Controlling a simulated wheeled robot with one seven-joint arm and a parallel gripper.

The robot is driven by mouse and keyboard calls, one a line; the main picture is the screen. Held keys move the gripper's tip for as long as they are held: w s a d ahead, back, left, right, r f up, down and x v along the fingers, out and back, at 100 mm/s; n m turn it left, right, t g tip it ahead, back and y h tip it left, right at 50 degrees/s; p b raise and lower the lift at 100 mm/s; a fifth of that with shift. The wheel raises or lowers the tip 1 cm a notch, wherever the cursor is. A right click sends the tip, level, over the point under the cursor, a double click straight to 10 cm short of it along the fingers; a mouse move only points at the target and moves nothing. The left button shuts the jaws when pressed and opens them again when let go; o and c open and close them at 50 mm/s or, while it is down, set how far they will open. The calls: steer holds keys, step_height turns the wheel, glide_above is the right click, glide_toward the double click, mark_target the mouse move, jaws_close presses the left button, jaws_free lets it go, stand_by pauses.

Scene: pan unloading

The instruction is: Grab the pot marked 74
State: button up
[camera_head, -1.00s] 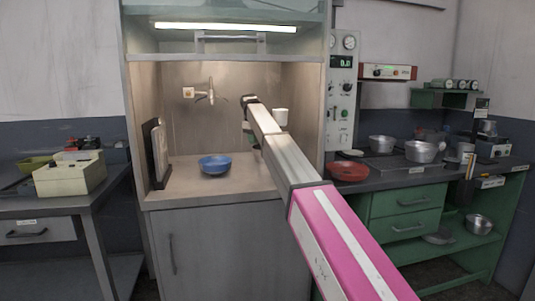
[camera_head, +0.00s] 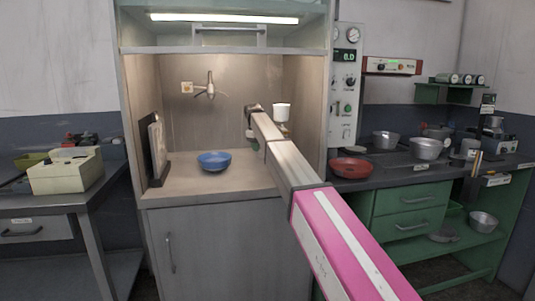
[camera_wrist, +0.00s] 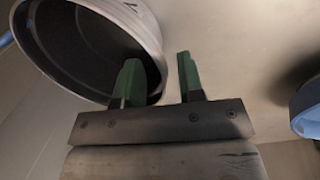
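In the wrist view a pale grey round pot (camera_wrist: 152,38) with a dark inside fills the upper left. A small dark mark shows on its wall at the top edge, but I cannot read a number. My gripper (camera_wrist: 158,58) has its two green fingers apart. The left finger overlaps the pot's lower right rim and the right finger stands clear of it. I cannot tell whether they touch the pot.
A blue bowl (camera_head: 214,161) stands on the hood's work surface and its edge shows in the wrist view (camera_wrist: 309,106). A dark upright panel (camera_head: 158,152) stands at the left. A red bowl (camera_head: 349,168) and metal pots (camera_head: 426,149) are on the right counter.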

mark_target(260, 159)
steer(key=x, duration=0.3)
steer(key=shift+f, duration=0.4)
jaws_close()
steer(key=shift+r, duration=0.15)
